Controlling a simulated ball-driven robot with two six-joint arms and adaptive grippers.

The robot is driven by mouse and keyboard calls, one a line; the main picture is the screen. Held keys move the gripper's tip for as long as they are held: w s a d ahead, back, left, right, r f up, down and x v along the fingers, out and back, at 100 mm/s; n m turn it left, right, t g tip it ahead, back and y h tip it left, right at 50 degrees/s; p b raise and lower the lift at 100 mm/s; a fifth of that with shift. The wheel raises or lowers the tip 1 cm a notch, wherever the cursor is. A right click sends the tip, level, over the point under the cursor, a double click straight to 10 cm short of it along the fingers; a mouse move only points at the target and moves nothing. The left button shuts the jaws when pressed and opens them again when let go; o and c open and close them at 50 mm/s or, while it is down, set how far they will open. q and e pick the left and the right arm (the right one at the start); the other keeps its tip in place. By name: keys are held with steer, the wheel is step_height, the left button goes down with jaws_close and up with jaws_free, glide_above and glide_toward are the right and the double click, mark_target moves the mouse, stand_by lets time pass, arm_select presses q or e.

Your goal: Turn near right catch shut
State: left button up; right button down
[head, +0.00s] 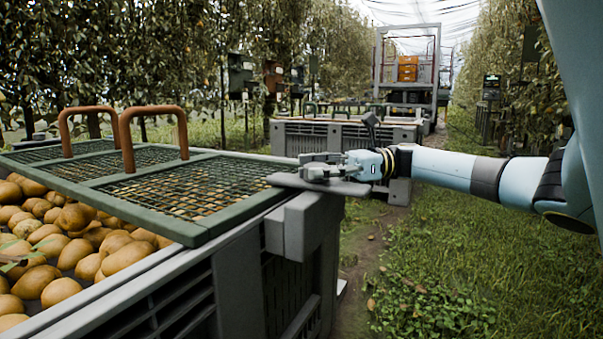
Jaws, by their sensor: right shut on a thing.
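The near right catch (345,188) is a flat grey bar at the right corner of the near bin (290,228). Its left end reaches to the edge of the green mesh lid (228,217); I cannot tell if it overlaps the frame. My right gripper (318,167) comes in from the right and is shut on the catch. The fingers hide part of the bar. The lid has two brown handles (155,110) and lies over part of the bin. My left gripper is out of view.
Many pears (75,220) show in the uncovered part of the bin at the left. Another grey bin (290,135) stands behind, and a vehicle with orange crates (407,70) is further back. Grass (440,260) at the right is open. Trees line both sides.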

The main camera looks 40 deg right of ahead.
stand_by(0.4)
steer(key=c, duration=0.6)
jaws_free()
steer(key=shift+d, duration=0.1)
steer(key=v, duration=1.2)
